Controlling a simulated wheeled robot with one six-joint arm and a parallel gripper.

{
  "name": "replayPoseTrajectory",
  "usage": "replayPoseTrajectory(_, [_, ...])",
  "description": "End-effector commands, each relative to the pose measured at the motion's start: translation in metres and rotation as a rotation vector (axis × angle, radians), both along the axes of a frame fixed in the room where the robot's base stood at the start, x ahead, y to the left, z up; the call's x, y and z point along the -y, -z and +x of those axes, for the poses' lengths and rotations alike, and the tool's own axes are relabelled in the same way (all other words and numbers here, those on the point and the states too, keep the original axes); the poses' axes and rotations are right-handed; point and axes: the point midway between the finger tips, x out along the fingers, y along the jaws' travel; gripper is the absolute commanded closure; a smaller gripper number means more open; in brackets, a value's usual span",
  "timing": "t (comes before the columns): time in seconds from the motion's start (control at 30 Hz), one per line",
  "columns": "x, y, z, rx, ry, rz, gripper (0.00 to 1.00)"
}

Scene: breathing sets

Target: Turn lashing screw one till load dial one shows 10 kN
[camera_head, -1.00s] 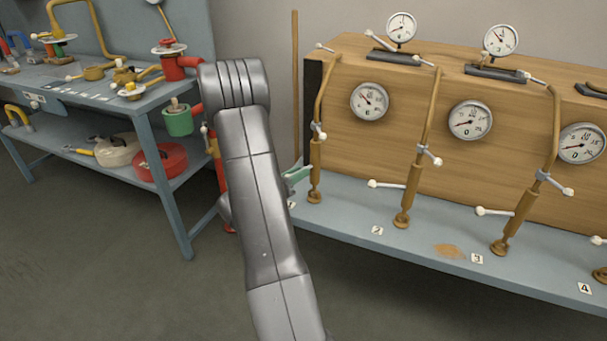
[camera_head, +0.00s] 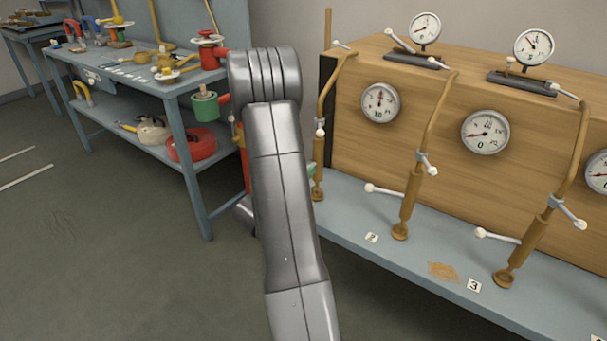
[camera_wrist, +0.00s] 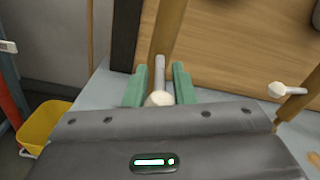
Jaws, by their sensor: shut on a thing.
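Lashing screw one (camera_head: 325,105) is the leftmost ochre rod, its foot on the blue-grey bench ledge. Load dial one (camera_head: 380,103) is the round white gauge beside it on the wooden crate. Its needle points about straight up; the small figures are hard to read. In the wrist view the screw's white handle with a round knob (camera_wrist: 160,98) lies between the green fingers of my gripper (camera_wrist: 159,88), which is shut on it. In the head view my arm hides most of my gripper; a bit of green finger (camera_head: 312,171) shows beside the screw's lower part.
More screws (camera_head: 410,200) with white handles stand to the right, with dials (camera_head: 485,132). Gauges (camera_head: 425,28) stand on the crate (camera_head: 440,95). A blue workbench (camera_head: 185,130) with red and green parts stands left. A yellow bin (camera_wrist: 45,125) shows lower left in the wrist view.

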Motion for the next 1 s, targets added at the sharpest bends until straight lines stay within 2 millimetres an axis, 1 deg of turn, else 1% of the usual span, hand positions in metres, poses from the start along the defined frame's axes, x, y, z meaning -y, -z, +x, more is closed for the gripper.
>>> replayPoseTrajectory(0.27, [0.0, 0.0, 0.0, -0.001, 0.0, -0.001, 1.0])
replayPoseTrajectory(0.3, [0.0, 0.0, 0.0, -0.001, 0.0, -0.001, 0.75])
replayPoseTrajectory(0.4, [0.0, 0.0, 0.0, -0.001, 0.0, -0.001, 0.57])
replayPoseTrajectory(0.67, [0.0, 0.0, 0.0, 0.0, 0.0, 0.0, 0.57])
replayPoseTrajectory(0.77, [-0.003, 0.0, -0.003, -0.001, -0.002, 0.0, 0.57])
replayPoseTrajectory(0.87, [-0.008, 0.0, -0.011, -0.002, -0.003, 0.001, 0.57])
replayPoseTrajectory(1.0, [-0.022, 0.0, -0.031, -0.002, -0.006, 0.0, 0.57])
